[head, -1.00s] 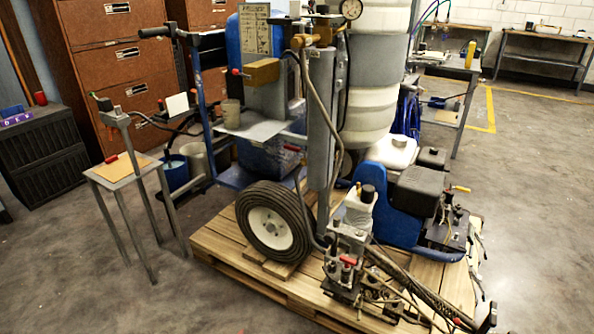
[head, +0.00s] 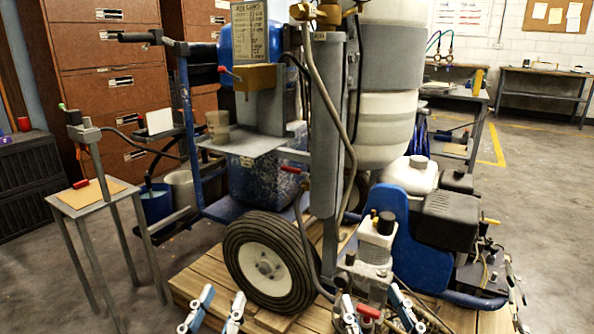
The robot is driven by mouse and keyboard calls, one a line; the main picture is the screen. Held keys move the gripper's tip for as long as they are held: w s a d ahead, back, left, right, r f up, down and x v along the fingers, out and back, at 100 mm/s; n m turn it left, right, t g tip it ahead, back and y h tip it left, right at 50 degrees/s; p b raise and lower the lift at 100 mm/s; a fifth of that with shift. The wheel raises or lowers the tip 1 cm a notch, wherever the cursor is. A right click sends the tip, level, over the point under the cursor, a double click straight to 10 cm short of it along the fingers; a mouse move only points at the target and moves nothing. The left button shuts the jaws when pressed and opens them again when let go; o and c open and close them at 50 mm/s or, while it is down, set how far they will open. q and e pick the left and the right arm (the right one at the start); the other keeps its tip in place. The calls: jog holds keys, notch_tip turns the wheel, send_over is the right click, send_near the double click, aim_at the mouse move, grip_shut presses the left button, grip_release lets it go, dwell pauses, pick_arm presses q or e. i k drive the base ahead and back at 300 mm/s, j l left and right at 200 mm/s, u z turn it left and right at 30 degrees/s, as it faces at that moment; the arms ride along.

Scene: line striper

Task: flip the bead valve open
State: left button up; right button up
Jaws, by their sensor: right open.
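Several red-handled levers show on the line striper, and I cannot tell for sure which is the bead valve. One red lever (head: 230,72) sticks out left of a brown block (head: 256,77) at the upper middle. Another red lever (head: 290,170) sits beside the grey upright post, above the wheel. A third red handle (head: 368,311) is low at the front, between my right gripper's fingers in the picture. My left gripper (head: 216,312) is open and empty, below and in front of the wheel. My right gripper (head: 376,314) is open at the bottom edge; contact is unclear.
The striper's wheel (head: 270,267) stands on a wooden pallet (head: 190,282). A small grey stand (head: 95,192) is at the left. Concrete floor lies open at far right.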

aim_at(296, 171)
jog(key=i+j+z, duration=0.1)
jog(key=j, duration=0.25)
jog(key=i+j+z, duration=0.15)
jog(key=i+j, duration=0.2)
jog(key=i+j+z, duration=0.1)
jog(key=j, duration=0.25)
jog(key=i+j+z, duration=0.15)
jog(key=j, duration=0.25)
jog(key=i+j+z, duration=0.1)
jog(key=i+j, duration=0.15)
jog(key=j, duration=0.2)
jog(key=i+j+z, duration=0.15)
jog(key=j, duration=0.25)
jog(key=i+j+z, duration=0.1)
jog(key=j, duration=0.35)
jog(key=i+j+z, duration=0.15)
jog(key=j, duration=0.25)
jog(key=l, duration=0.3)
jog(key=i+l, duration=0.1)
jog(key=l, duration=0.25)
